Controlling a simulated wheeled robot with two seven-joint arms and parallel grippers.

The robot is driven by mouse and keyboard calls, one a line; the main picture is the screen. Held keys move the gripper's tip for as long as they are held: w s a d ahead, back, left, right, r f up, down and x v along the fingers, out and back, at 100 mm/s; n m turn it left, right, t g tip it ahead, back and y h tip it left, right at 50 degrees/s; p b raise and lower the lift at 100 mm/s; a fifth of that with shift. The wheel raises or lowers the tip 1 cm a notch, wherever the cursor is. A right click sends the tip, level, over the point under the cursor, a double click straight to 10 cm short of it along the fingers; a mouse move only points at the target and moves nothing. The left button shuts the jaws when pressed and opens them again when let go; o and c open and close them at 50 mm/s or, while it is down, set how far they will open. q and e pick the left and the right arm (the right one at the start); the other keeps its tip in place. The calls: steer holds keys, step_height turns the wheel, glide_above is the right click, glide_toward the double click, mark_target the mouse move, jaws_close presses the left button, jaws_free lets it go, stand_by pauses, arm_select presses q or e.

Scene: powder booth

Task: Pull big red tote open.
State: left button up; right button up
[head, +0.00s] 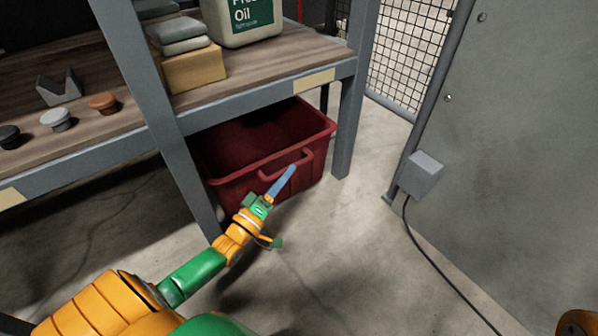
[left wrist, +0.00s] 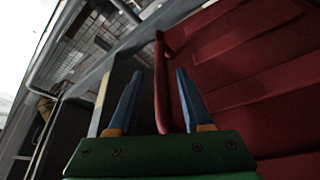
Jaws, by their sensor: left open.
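The big red tote (head: 228,187) sits on the floor under the workbench shelf, its front and right side showing. Its inside is dark and looks empty. A red bar handle (head: 305,157) stands out from its front wall. My left gripper (head: 289,170) is at this handle, its blue fingers reaching up to it. In the left wrist view, the left gripper (left wrist: 156,72) is open. The red handle (left wrist: 161,90) runs between the two fingers, with one finger on the tote's side. Contact with the handle cannot be told. My right gripper is not in view.
The workbench (head: 265,80) with grey legs stands over the tote; one leg (head: 347,130) is close to its right. A white oil jug (head: 240,25) and a cardboard box (head: 193,72) stand on top. A grey cabinet panel (head: 510,150) is at right. The floor in front is clear.

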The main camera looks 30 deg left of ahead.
arm_select(q)
steer(key=b+x, duration=0.1)
steer(key=x, duration=0.2)
steer(key=shift+w, duration=0.25)
jaws_close()
stand_by(1.1)
